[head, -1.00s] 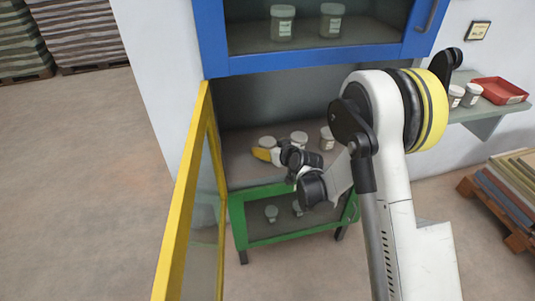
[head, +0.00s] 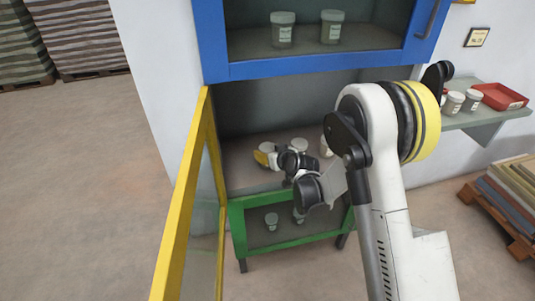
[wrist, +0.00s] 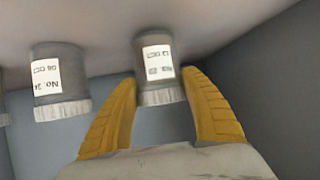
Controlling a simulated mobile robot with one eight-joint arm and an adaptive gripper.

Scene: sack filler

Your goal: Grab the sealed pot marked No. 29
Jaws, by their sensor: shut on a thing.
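My gripper (wrist: 162,82) has its yellow fingers on either side of a grey pot (wrist: 155,100) with a pale lid and a white label; it is shut on this pot. The label's number is too blurred to read. The wrist picture is upside down, lid lowest. In the head view my gripper (head: 264,158) is at the leftmost pot (head: 267,147) in the cabinet's middle compartment, partly hiding it. A neighbouring pot (wrist: 60,85) to the left in the wrist view has a label starting "No 2"; its last digit is unclear.
Two more pots (head: 298,145) (head: 326,147) stand in that compartment, behind my arm. An open yellow glazed door (head: 180,215) stands to the left. Above is a blue-framed compartment (head: 300,67) with pots; below, a green-framed one (head: 290,243). A wall shelf (head: 485,121) holds pots and a red tray (head: 503,97).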

